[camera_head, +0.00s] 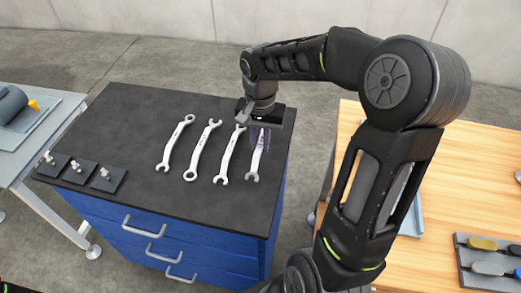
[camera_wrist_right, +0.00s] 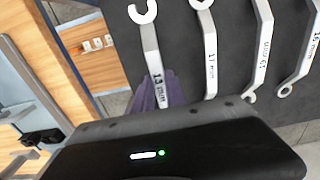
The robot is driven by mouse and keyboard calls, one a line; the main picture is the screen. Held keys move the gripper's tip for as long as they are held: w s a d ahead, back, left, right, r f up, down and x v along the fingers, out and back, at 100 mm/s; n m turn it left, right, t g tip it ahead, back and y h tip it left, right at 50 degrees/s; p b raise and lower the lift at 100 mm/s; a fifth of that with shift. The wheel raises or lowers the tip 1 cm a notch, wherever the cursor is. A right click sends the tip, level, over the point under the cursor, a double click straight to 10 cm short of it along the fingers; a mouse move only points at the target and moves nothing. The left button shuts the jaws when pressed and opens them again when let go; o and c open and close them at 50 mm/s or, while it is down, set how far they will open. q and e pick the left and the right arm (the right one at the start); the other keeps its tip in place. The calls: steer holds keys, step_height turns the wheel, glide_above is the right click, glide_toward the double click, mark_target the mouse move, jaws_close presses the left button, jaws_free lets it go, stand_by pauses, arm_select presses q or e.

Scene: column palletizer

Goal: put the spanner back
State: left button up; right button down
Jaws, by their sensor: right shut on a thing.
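My right gripper (camera_head: 260,137) is at the rightmost spanner in the row on the dark cabinet top (camera_head: 120,125). In the wrist view its purple fingers are closed around the shank of the spanner marked 13 mm (camera_wrist_right: 153,60). In the head view that spanner (camera_head: 254,166) shows its open jaw toward the front. The gripper hides its far end. I cannot tell whether it touches the top. To its left lie the 17 mm spanner (camera_wrist_right: 209,50) and other larger spanners (camera_head: 230,155), (camera_head: 203,150), (camera_head: 175,143), side by side. My left gripper is out of view.
Several small dark blocks with metal fittings (camera_head: 80,172) stand at the cabinet's front left. The blue drawers (camera_head: 160,250) are shut. A wooden table (camera_head: 450,190) with a tray of coloured pieces (camera_head: 490,262) stands right, across a gap. A grey table (camera_head: 25,155) stands left.

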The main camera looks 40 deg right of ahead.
mark_target(260, 151)
steer(key=shift+f, duration=1.85)
steer(key=shift+f, duration=0.25)
steer(key=c, duration=1.4)
jaws_free()
steer(key=shift+r, duration=0.15)
steer(key=shift+o, duration=0.2)
steer(key=shift+r, duration=0.1)
step_height(260, 151, up, 12)
steer(key=shift+r, duration=0.1)
steer(key=shift+s, duration=0.1)
